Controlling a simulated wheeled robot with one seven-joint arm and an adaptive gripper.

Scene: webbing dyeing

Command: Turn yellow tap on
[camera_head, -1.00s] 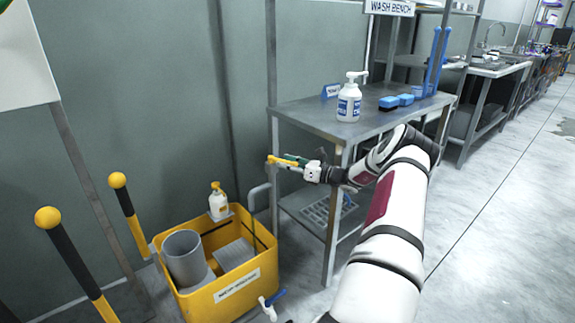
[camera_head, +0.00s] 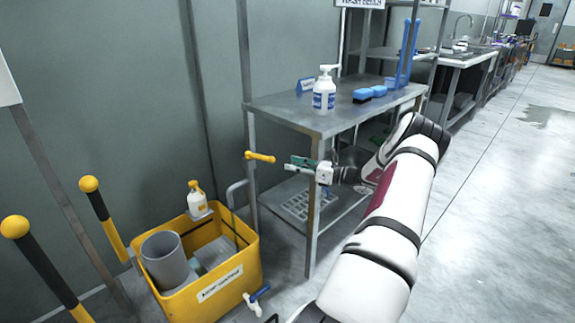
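The yellow tap handle (camera_head: 260,156) shows at the left of the bench, in front of a leg and above the yellow tub. It lies nearly level, its right end slightly lower. My gripper (camera_head: 291,163) is just right of the handle, at about the same height in the picture, with a visible gap between them. Its green and white fingertips point left toward the handle. Nothing shows held in it. The fingers are too small and overlapped to tell whether they are open or shut. The tap's body and spout cannot be made out.
A steel bench (camera_head: 290,113) bears a white pump bottle (camera_head: 324,92) and blue brushes (camera_head: 369,94). A yellow tub (camera_head: 215,292) with a grey cylinder (camera_head: 168,262) and a blue-handled tap (camera_head: 259,294) stands below. Yellow-topped posts (camera_head: 98,210) stand left. Floor at right is clear.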

